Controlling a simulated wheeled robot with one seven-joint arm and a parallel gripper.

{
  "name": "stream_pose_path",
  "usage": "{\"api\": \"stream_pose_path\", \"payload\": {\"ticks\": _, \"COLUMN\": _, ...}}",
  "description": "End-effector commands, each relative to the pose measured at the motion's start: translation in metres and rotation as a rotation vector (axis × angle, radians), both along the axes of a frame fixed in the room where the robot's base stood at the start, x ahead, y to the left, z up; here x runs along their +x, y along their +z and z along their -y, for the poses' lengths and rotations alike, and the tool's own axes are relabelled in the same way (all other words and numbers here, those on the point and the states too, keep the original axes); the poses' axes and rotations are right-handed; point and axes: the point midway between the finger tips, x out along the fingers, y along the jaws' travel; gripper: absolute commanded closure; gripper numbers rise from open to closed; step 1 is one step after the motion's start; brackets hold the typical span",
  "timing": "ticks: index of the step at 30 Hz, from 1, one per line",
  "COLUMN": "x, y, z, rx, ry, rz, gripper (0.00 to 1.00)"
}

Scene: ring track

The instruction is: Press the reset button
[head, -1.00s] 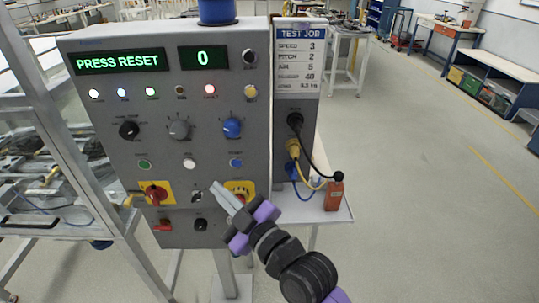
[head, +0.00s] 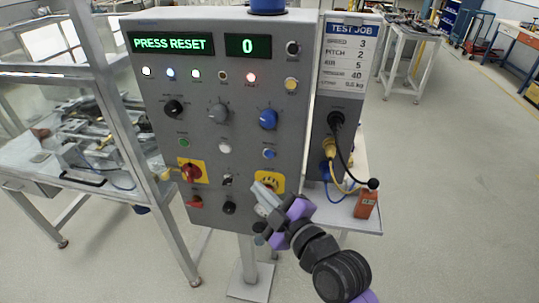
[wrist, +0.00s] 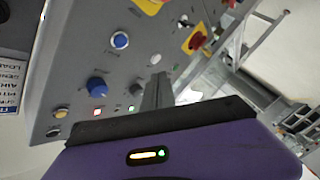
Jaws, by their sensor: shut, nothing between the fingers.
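The grey control panel (head: 150,100) faces me, and its green display (head: 173,43) reads PRESS RESET. The blue button (head: 269,154), whose small label looks like RESET, sits below the blue knob (head: 268,119) at the panel's right. The blue button also shows in the wrist view (wrist: 120,40), left of my fingers. My gripper (head: 262,188) is shut and empty. In the head view it is below the blue button, overlapping a yellow plate (head: 276,181); the gap to the panel is unclear. Its fingers also show in the wrist view (wrist: 157,90).
A white button (head: 225,147) and a green button (head: 184,142) share the blue button's row. A red switch (head: 191,172) is lower left. A metal frame stands at left; open floor lies right.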

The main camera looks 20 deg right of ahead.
Motion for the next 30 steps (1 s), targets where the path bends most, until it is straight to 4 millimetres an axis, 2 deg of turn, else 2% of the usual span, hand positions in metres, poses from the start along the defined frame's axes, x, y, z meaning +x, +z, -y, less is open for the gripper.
{"api": "stream_pose_path", "payload": {"ticks": 5, "x": 0.009, "y": -0.001, "z": 0.006, "rx": 0.000, "ry": -0.002, "rz": 0.001, "gripper": 1.00}}
{"api": "stream_pose_path", "payload": {"ticks": 21, "x": 0.062, "y": -0.003, "z": 0.045, "rx": 0.001, "ry": -0.003, "rz": 0.001, "gripper": 1.00}}
{"api": "stream_pose_path", "payload": {"ticks": 30, "x": 0.071, "y": -0.001, "z": 0.052, "rx": 0.001, "ry": 0.000, "rz": 0.000, "gripper": 1.00}}
